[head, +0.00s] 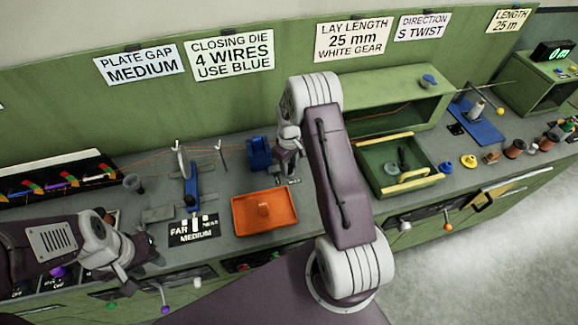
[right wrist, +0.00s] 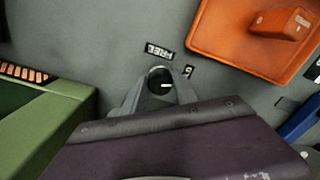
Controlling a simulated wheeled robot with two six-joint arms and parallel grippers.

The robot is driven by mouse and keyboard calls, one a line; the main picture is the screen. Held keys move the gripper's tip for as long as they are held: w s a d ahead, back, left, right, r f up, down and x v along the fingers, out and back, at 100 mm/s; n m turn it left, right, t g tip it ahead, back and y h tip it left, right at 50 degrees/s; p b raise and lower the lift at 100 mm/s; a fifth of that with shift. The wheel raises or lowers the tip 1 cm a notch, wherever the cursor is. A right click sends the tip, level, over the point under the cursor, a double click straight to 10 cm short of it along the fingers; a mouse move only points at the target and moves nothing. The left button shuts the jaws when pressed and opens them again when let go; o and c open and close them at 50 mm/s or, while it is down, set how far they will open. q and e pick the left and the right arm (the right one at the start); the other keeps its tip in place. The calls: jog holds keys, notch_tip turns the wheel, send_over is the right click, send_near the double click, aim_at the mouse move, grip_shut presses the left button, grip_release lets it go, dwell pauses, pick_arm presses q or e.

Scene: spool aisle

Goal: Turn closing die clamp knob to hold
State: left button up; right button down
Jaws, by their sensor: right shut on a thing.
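The clamp knob (right wrist: 158,79) is a small dark round knob with a pale pointer mark, seen in the right wrist view. The mark points to the right of the picture. A FREE label (right wrist: 160,52) lies just above it and another small label (right wrist: 188,71), only partly readable, lies to its upper right. My right gripper (right wrist: 162,92) is shut on the knob, its grey fingers around it. In the head view the right gripper (head: 289,170) is beside the blue die block (head: 259,153) and hides the knob. My left gripper (head: 148,258) hangs at the bench's front left, apart from everything.
An orange tray (head: 243,226) with an orange block inside stands in front of the blue die block. A green open bin (head: 372,183) is to the right. A blue stand (head: 192,190) with a wire is to the left. Signs hang on the green back wall.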

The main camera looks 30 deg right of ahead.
aim_at(289, 167)
jog(key=shift+w+r+m, duration=0.15)
jog(key=shift+m, duration=1.75)
jog(key=c, duration=1.1)
grip_release()
jog(key=shift+c, duration=0.2)
jog(key=shift+o, duration=0.9)
jog(key=shift+r, duration=0.3)
notch_tip(289, 167, up, 8)
jog(key=shift+r+b, duration=0.25)
jog(key=shift+b, duration=0.65)
